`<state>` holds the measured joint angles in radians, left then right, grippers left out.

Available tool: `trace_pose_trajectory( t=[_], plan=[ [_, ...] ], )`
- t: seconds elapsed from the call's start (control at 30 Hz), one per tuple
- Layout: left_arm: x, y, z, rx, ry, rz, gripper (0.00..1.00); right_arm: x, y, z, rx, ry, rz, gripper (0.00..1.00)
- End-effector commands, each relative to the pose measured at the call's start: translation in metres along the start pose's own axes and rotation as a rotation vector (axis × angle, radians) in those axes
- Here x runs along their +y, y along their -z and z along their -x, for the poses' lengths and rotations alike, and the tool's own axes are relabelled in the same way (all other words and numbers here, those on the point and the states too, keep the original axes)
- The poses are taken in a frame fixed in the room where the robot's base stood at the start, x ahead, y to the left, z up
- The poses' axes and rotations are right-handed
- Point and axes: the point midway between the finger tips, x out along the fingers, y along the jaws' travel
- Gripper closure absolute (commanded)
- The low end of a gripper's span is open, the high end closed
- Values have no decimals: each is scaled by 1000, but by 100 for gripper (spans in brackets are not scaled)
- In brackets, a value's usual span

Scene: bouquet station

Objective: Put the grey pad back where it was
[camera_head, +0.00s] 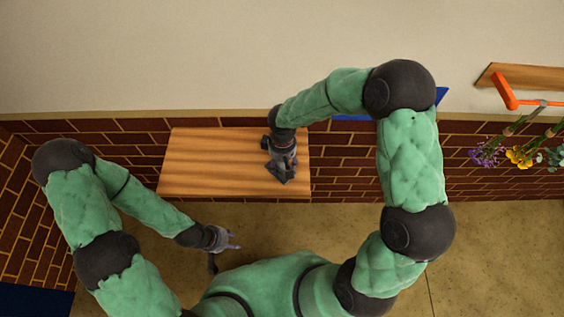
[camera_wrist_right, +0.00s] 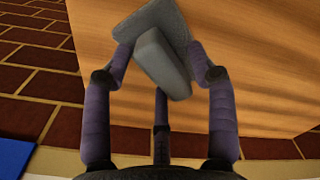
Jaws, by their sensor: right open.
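The grey pad (camera_wrist_right: 160,60) lies between the fingers of my right gripper (camera_wrist_right: 160,80) in the right wrist view, with a second grey face (camera_wrist_right: 158,18) behind it. Whether these are one piece or two, I cannot tell. My right gripper is open, its fingers around the pad, over the wooden table (camera_wrist_right: 250,60). In the head view, my right gripper (camera_head: 282,165) is over the right end of the table (camera_head: 215,160) and mostly hides the pad (camera_head: 285,180). My left gripper (camera_head: 226,242) is open and empty, in front of the table.
Purple flowers (camera_head: 485,156), yellow flowers (camera_head: 518,157) and an orange bar (camera_head: 502,90) are at the far right, beside a wooden shelf (camera_head: 540,77). A blue panel (camera_head: 350,117) is behind my right arm. The left and middle of the table are bare.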

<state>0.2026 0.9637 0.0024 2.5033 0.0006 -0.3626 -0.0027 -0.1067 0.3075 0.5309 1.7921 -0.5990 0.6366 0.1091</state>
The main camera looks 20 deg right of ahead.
Motion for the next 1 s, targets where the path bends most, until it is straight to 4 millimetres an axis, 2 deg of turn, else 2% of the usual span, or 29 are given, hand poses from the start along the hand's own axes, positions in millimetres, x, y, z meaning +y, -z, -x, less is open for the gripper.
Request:
trace_pose_trajectory(
  t=[0.13,0.27,0.5,0.7,0.83,1.0],
  plan=[
    [1,0,2,0,0,0,60,0,0,4,1,0,0,42],
    [3,0,8,0,0,0,60,0,1,20,4,-1,-2,42],
    [8,-1,22,0,0,0,60,0,1,69,4,-2,0,42],
    [11,-1,30,0,0,0,60,0,1,103,3,-1,-1,42],
    [12,-1,32,0,0,0,60,0,1,115,1,-1,0,42],
    [12,-1,34,0,0,0,60,0,0,122,0,-1,0,42]
  ],
)
